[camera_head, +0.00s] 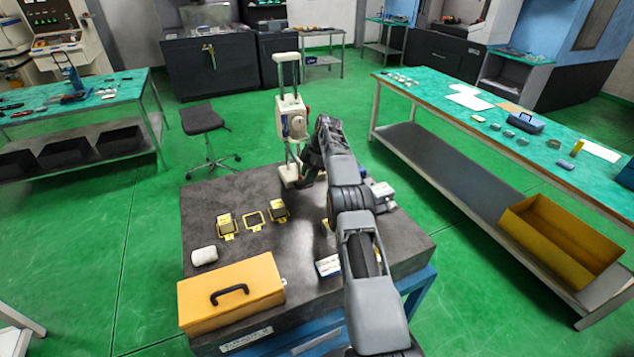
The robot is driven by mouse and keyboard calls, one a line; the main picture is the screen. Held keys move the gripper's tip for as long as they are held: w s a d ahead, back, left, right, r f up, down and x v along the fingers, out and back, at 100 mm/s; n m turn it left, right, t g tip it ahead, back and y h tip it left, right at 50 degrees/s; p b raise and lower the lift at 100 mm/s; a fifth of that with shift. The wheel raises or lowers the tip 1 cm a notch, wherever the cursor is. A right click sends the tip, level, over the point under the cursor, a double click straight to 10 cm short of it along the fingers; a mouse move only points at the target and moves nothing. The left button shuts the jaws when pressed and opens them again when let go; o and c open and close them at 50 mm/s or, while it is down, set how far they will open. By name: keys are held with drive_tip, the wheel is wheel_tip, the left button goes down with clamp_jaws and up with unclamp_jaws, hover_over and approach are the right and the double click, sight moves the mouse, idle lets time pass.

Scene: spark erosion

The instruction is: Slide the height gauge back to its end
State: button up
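The height gauge (291,118) is a tall white column with a boxy carriage. It stands upright near the back edge of the dark granite table (275,268). Its pale foot (289,173) rests on the table top. My grey arm reaches over the table from the bottom of the picture. My dark gripper (306,178) points down just right of the gauge's foot. Whether it touches the foot cannot be told. Its fingers are small and dark here, so their opening is unclear.
A yellow case (232,290), a white rounded item (204,256) and several yellow-framed pieces (253,219) sit on the table's left. A small white-and-blue block (328,265) lies beside my arm. A grey device (381,193) stands right of my arm. A stool (202,121) stands behind.

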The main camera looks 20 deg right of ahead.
drive_tip(key=s+b, duration=0.1)
drive_tip(key=b, duration=0.1)
drive_tip(key=shift+s+a+r+b, duration=0.1)
drive_tip(key=shift+a+r+b, duration=0.05)
drive_tip(key=shift+b, duration=0.25)
drive_tip(key=s+a+r+b, duration=0.2)
drive_tip(key=s+r+b, duration=0.3)
drive_tip(key=s+r, duration=0.3)
drive_tip(key=s, duration=0.4)
drive_tip(key=shift+a+r+b, duration=0.15)
drive_tip(key=shift+r+b, duration=0.25)
drive_tip(key=shift+s, duration=0.1)
